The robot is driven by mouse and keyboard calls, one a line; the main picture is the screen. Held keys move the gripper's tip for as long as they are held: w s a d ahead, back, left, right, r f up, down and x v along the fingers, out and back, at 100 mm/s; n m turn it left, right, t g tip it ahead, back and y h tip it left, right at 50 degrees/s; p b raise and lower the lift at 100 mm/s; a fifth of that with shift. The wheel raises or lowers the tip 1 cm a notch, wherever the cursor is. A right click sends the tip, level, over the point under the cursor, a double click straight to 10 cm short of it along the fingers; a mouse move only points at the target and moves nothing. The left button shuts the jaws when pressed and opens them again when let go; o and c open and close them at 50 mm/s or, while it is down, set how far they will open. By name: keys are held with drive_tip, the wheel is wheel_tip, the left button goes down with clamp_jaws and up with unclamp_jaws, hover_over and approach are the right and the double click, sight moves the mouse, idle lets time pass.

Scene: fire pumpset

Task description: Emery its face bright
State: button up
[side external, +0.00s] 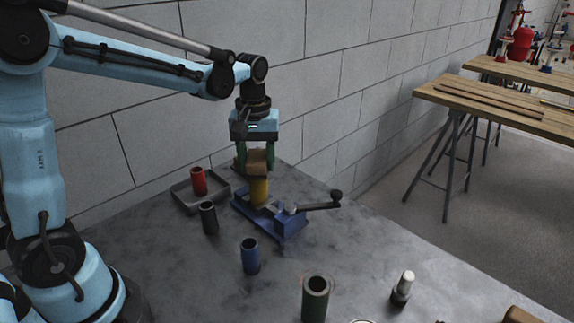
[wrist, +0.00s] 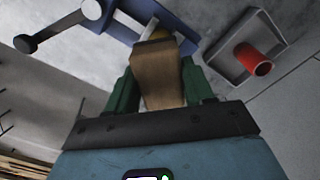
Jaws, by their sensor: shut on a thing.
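My gripper (side external: 256,160), with green fingers, is shut on a brown block (side external: 257,168). The block also shows between the fingers in the wrist view (wrist: 158,75). Directly below it a yellow cylinder (side external: 259,192) stands upright in a blue vise (side external: 290,222). The block's underside is at the cylinder's top end; I cannot tell whether they touch. The block hides that top face in both views. In the wrist view only a sliver of yellow (wrist: 160,36) shows past the block, beside the vise (wrist: 178,28).
A red cylinder (side external: 198,181) stands in a grey tray (side external: 184,200) left of the vise. Black (side external: 209,218), blue (side external: 250,257) and green (side external: 315,300) cylinders and a white-topped piece (side external: 403,286) stand nearer. The vise handle (side external: 320,206) juts right. A block wall is close behind.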

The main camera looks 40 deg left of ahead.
drive_tip(key=shift+w+a, duration=0.1)
idle(0.4)
drive_tip(key=shift+w+a, duration=0.9)
drive_tip(key=shift+s+d, duration=0.1)
idle(3.8)
drive_tip(key=shift+s+d, duration=1.9)
drive_tip(key=shift+a, duration=0.1)
drive_tip(key=shift+w+a, duration=1.9)
drive_tip(key=shift+w, duration=0.05)
